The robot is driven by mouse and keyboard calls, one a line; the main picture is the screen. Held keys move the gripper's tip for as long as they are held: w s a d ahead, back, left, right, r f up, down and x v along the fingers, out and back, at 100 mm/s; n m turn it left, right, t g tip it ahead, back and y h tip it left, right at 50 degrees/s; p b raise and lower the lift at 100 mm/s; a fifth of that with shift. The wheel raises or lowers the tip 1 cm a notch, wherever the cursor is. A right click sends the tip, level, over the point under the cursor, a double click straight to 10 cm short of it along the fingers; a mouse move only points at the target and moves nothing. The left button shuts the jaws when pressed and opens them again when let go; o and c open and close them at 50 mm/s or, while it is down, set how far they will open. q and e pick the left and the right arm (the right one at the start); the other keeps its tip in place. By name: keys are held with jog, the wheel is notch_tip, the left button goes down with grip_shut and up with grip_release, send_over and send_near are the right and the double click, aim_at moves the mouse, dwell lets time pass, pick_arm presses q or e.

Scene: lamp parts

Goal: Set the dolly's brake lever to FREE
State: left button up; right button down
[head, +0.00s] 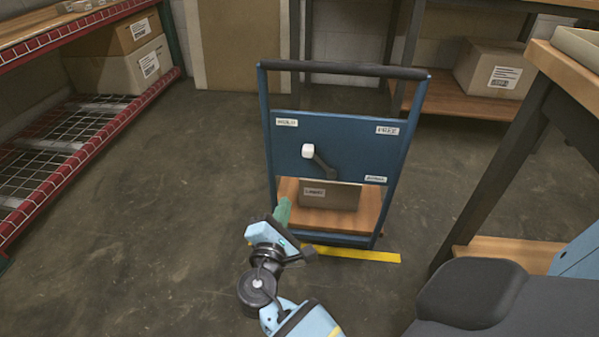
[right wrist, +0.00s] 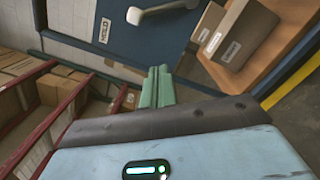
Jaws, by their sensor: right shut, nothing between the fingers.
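The dolly (head: 345,128) is a blue upright frame with a dark top bar and a blue panel. Its brake lever (head: 320,162) is a dark arm with a white knob (head: 307,151), tilted up and left from its pivot. The FREE label (head: 387,130) is at the panel's upper right; the lever points away from it. My right gripper (head: 283,210) has green fingers and is low, in front of the dolly's left side, below the lever and apart from it. In the right wrist view its fingers (right wrist: 157,88) are shut and empty, with the lever (right wrist: 165,8) beyond. My left gripper is not in view.
The panel has another label (head: 287,122) at upper left and one (head: 375,179) at lower right, hard to read. A box (head: 330,194) sits on the dolly's wooden deck (head: 288,192). A red rack (head: 90,140) stands left, a workbench (head: 500,150) right. Floor between is clear.

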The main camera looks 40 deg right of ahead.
aim_at(319, 163)
jog(key=shift+w+b, duration=0.3)
jog(key=shift+w, duration=0.2)
jog(key=w+d+r, duration=0.1)
jog(key=d, duration=0.2)
jog(key=w+d+r+b, duration=0.1)
jog(key=d, duration=0.3)
jog(key=w+d+r+b, duration=0.1)
jog(key=w+d, duration=0.1)
jog(key=d, duration=0.1)
jog(key=shift+d, duration=0.35)
jog(key=shift+d, duration=0.1)
